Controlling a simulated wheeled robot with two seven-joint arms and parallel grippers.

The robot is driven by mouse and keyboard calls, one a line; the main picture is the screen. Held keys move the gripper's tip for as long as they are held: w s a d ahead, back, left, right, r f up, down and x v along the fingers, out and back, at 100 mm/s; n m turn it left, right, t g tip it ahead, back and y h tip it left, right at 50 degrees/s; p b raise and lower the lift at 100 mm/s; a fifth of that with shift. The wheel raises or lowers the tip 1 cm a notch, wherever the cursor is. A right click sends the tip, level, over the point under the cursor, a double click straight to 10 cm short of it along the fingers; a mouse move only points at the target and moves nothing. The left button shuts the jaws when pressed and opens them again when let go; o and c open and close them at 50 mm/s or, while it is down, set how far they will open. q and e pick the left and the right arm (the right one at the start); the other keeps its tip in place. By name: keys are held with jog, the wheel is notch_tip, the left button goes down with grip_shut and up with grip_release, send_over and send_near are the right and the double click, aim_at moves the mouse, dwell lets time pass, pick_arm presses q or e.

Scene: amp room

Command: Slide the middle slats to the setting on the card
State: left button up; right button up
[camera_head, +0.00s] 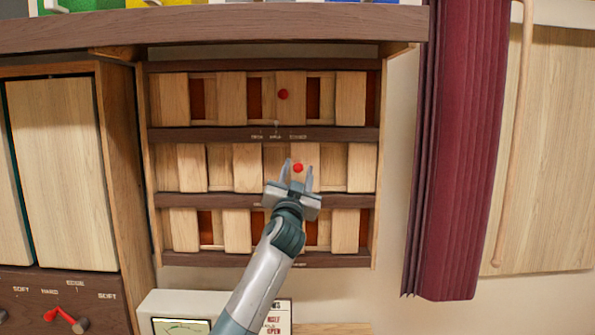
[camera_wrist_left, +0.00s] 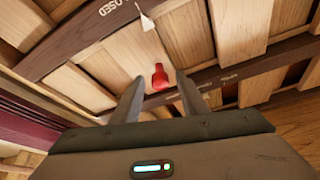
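The middle slats (camera_head: 247,166) are a row of pale wooden boards in a dark-railed frame, with no dark red gaps showing between them. Their red knob (camera_head: 298,167) stands out near the row's centre. My left gripper (camera_head: 297,177) is at this knob, its two fingers apart. In the left wrist view the knob (camera_wrist_left: 159,78) shows between the open fingertips (camera_wrist_left: 163,98), with no clear contact. A white pointer (camera_wrist_left: 146,22) sits by a rail label partly reading "OSED". A card (camera_head: 278,316) below is partly covered by my left arm; "OPEN" is readable. My right gripper is out of view.
The top slats (camera_head: 231,98) and bottom slats (camera_head: 238,231) show dark red gaps; the top row has a red knob (camera_head: 283,94). A white meter box (camera_head: 165,302) stands below. A maroon curtain (camera_head: 455,150) hangs at right. A wooden cabinet (camera_head: 65,170) is at left.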

pick_arm(q)
grip_shut()
jog(key=shift+a, duration=0.25)
jog(key=a+p, duration=0.2)
jog(key=a, duration=0.5)
jog(key=shift+a, duration=0.35)
grip_release()
jog(key=shift+a, duration=0.25)
jog(key=shift+d, duration=0.1)
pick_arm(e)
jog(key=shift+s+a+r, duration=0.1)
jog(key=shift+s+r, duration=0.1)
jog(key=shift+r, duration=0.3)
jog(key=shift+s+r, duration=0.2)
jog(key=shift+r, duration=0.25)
